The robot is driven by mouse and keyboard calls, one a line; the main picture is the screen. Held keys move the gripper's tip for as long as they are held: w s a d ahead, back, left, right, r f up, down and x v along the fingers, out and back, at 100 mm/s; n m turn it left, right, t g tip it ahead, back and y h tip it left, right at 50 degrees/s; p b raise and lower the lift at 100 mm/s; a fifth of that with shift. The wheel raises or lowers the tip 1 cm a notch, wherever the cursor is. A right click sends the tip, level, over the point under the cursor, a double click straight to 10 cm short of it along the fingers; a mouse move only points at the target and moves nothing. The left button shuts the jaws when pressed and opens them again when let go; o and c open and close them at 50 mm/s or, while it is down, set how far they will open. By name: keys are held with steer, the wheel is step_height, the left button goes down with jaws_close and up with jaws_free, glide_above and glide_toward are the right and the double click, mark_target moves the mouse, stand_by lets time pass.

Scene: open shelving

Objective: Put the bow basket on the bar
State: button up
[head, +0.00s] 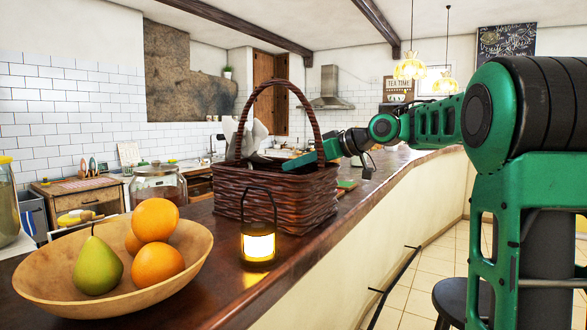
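The bow basket (285,198) is dark brown wicker with a tall arched handle. It appears upright over the dark wooden bar (215,272), near its front edge; its base is partly hidden by the lantern, and I cannot tell whether it rests fully on the bar. A white, bow-like cloth (243,138) shows at its left side. My gripper (302,160) reaches in from the right at the basket's rim, by the right leg of the handle. Its fingertips are partly hidden by the basket and handle, so I cannot tell whether they grip anything.
A lit black lantern (258,246) stands just in front of the basket. A wooden bowl (120,300) of oranges and a pear fills the near left. A glass jar (158,184) stands behind the bowl. The bar curves away to the right; a dark stool (462,298) is below.

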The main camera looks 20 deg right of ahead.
steer(key=v, duration=1.1)
steer(key=shift+s+d+r, duration=0.2)
steer(key=shift+s, duration=0.05)
steer(key=shift+a, duration=0.1)
